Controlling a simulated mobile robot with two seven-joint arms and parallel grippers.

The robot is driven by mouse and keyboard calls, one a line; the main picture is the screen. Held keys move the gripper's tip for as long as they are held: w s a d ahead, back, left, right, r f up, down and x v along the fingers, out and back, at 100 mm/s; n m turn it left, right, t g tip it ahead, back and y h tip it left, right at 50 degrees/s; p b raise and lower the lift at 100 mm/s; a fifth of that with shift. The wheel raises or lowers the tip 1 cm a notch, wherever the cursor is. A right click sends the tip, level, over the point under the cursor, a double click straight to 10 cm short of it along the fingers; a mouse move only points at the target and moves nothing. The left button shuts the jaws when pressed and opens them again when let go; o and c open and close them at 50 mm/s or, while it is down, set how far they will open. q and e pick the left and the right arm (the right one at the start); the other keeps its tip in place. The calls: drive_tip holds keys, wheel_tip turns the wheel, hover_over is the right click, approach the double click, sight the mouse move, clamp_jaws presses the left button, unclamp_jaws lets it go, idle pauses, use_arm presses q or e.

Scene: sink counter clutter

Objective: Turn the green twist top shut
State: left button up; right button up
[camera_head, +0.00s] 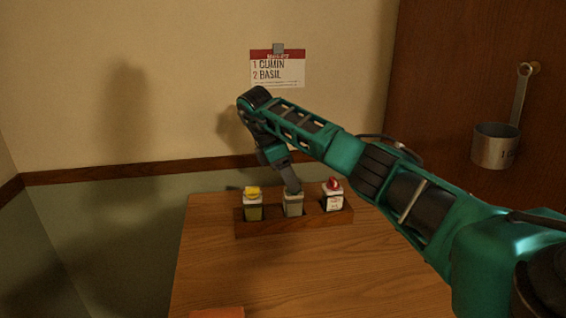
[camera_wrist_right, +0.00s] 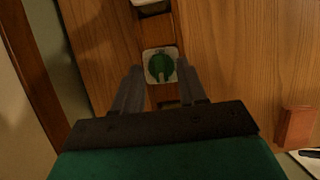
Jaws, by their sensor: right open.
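The green twist top (camera_wrist_right: 160,67) sits on a square jar in the right wrist view, between and just ahead of the fingers. In the head view its jar (camera_head: 293,207) stands in the middle slot of the wooden rack (camera_head: 262,229), and my gripper hides the top. My right gripper (camera_wrist_right: 159,78) is open and points down over this jar. In the head view the right gripper (camera_head: 293,191) is right at the middle jar's top. I cannot tell whether the fingers touch the top. My left gripper is not in view.
A jar with a yellow top (camera_head: 252,204) stands left in the rack, and one with a red top (camera_head: 333,195) stands right. A card (camera_head: 277,70) hangs on the wall behind. A metal cup (camera_head: 495,147) hangs at right. The table front (camera_head: 300,280) is mostly clear.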

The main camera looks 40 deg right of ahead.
drive_tip(key=v, duration=1.2)
drive_tip(key=shift+r, duration=0.35)
